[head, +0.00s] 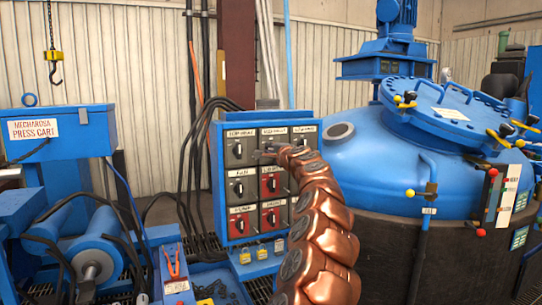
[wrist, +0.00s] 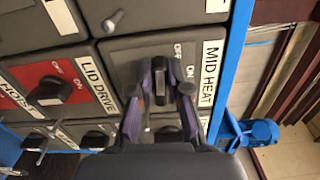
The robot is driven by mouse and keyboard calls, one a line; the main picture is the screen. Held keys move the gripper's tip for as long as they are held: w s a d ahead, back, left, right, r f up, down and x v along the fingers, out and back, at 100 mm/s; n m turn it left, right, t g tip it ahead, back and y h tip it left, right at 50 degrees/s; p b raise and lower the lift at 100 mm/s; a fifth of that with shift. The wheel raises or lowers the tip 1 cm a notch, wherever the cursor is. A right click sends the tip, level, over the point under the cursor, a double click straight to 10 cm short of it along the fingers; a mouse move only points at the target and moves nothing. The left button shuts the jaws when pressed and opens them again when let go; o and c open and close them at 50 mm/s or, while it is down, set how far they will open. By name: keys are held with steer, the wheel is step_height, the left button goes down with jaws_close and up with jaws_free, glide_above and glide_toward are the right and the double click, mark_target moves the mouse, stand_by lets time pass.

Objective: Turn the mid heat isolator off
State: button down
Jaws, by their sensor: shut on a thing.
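The mid heat isolator is a dark grey box (wrist: 130,50) labelled MID HEAT, with OFF and ON marks beside its black knob (wrist: 160,88). In the head view this box (head: 273,140) is in the top row, middle column, of the blue-framed panel (head: 216,165). My gripper (wrist: 165,95) is shut on the knob, one purple-grey finger on each side of it. In the head view my gripper (head: 265,152) reaches the panel from the front and partly covers the box. Whether the knob points at OFF or ON is hard to tell.
The red LID DRIVE isolator (wrist: 50,92) adjoins the mid heat box, with HOIST (wrist: 12,92) beyond it.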

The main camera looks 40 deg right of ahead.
steer(key=shift+n+b, duration=0.35)
steer(key=shift+n, duration=0.25)
steer(key=c, duration=1.1)
jaws_free()
steer(key=shift+s, duration=0.1)
steer(key=shift+v, duration=5.9)
steer(key=shift+a, duration=0.1)
